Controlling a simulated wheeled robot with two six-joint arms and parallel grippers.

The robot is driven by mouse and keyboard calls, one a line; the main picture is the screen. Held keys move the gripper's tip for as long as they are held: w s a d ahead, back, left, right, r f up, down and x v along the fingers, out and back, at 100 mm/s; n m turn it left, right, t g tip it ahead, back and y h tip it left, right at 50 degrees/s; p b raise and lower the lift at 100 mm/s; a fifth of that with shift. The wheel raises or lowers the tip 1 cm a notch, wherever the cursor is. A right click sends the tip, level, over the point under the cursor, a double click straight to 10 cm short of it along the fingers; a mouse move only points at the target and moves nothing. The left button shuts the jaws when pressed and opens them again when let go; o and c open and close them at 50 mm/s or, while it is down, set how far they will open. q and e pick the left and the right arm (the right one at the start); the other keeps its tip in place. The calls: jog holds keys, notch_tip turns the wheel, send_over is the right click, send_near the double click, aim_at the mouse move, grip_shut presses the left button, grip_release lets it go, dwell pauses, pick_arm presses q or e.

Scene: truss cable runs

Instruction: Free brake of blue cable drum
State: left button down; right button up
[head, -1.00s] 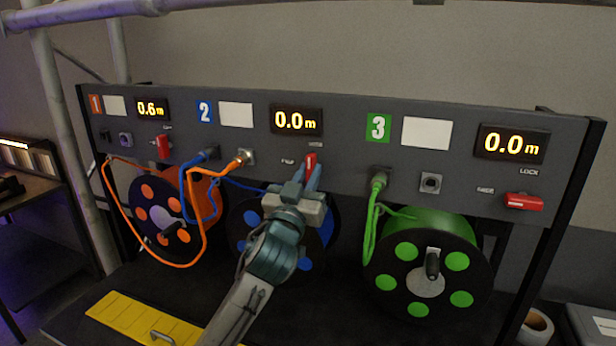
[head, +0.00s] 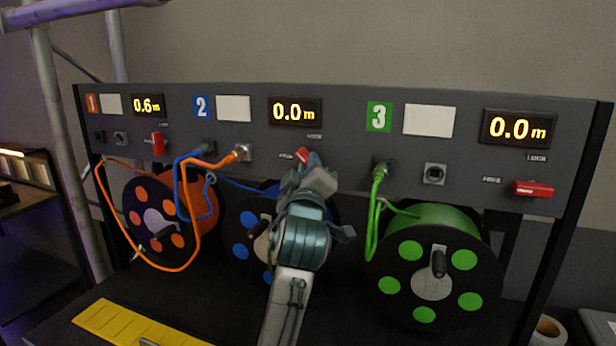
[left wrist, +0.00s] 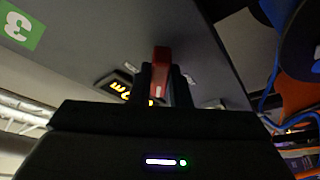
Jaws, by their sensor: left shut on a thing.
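The blue cable drum (head: 240,222) sits under the panel at station 2, partly hidden behind my left arm. Its red brake lever (head: 302,155) is tilted to the left, between the LOCK label above and the label at its left. My left gripper (head: 308,166) is shut on this lever. In the left wrist view the red lever (left wrist: 160,70) stands between the two dark fingers of the gripper (left wrist: 160,88). The display (head: 295,112) above reads 0.0 m. My right gripper is not in view.
The orange drum (head: 160,215) stands left with its red lever (head: 158,144) upright. The green drum (head: 440,275) stands right with its red lever (head: 533,188) lying sideways. Blue and orange cables (head: 182,190) hang close left of my arm. A yellow plate (head: 130,322) lies in front.

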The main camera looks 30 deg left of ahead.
pick_arm(q)
jog(key=shift+d+r+n+g+b, duration=0.15)
jog(key=shift+n+g, duration=0.45)
jog(key=shift+n, duration=0.95)
jog(key=shift+a+f+n+g+b, duration=0.1)
jog(key=shift+n+g+b, duration=0.35)
jog(key=shift+n, duration=1.05)
jog(key=shift+d+r+n+g+b, duration=0.1)
jog(key=shift+n+g, duration=0.65)
jog(key=shift+n, duration=0.8)
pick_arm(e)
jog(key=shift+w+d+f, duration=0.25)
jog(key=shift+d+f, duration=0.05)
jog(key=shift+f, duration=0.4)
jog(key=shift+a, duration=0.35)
pick_arm(q)
jog(key=c, duration=1.4)
grip_release()
jog(key=shift+o, duration=0.2)
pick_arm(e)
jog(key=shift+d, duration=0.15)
